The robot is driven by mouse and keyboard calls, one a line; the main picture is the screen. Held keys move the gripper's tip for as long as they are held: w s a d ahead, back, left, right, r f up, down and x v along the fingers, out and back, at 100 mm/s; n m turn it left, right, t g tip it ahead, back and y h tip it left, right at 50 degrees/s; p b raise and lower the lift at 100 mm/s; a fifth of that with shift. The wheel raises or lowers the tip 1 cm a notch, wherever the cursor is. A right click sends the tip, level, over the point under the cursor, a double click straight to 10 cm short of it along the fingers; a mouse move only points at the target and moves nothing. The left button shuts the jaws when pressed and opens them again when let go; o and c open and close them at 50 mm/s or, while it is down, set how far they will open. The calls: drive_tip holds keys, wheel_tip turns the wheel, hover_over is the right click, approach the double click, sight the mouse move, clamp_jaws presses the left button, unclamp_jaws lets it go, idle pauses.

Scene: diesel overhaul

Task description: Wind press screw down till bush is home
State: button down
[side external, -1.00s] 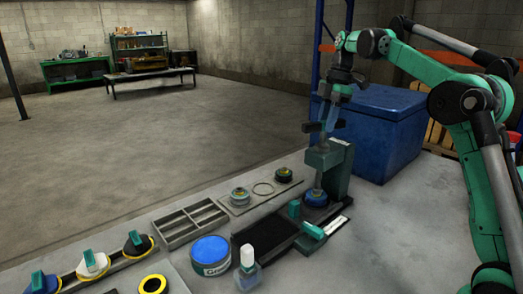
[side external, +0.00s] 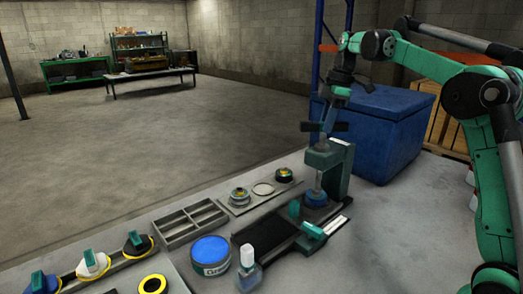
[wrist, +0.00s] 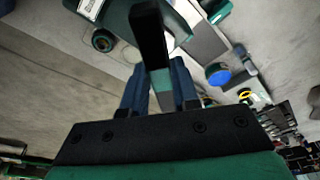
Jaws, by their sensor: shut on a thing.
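The green bench press (side external: 340,165) stands at the right end of the bench. Its steel screw (side external: 318,180) reaches down to a blue piece (side external: 316,198) at the press base. The bush itself is too small to tell apart there. A dark crossbar (side external: 312,127) sits on top of the screw. My gripper (side external: 331,112) is above the press, at the crossbar. In the wrist view, my blue fingers (wrist: 158,75) stand on both sides of the black bar (wrist: 150,35) with its teal part and are shut on it.
A blue-lidded tin (side external: 210,249) and a white-capped bottle (side external: 249,270) stand in front of the press. A divided tray (side external: 190,224) and a plate with round parts (side external: 238,204) lie to the left. A large blue chest (side external: 385,135) is behind the press.

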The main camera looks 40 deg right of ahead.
drive_tip(key=shift+m, duration=0.6)
drive_tip(key=m, duration=0.3)
drive_tip(key=shift+s+a+f+m+t+h, duration=0.1)
drive_tip(key=shift+a+m+t+h, duration=0.05)
drive_tip(key=shift+m+t+h, duration=0.25)
drive_tip(key=shift+m, duration=0.5)
drive_tip(key=m, duration=0.3)
drive_tip(key=shift+a+f+m+h, duration=0.1)
drive_tip(key=shift+f+m+h, duration=0.05)
drive_tip(key=shift+m+h, duration=0.25)
drive_tip(key=c, duration=0.7)
unclamp_jaws()
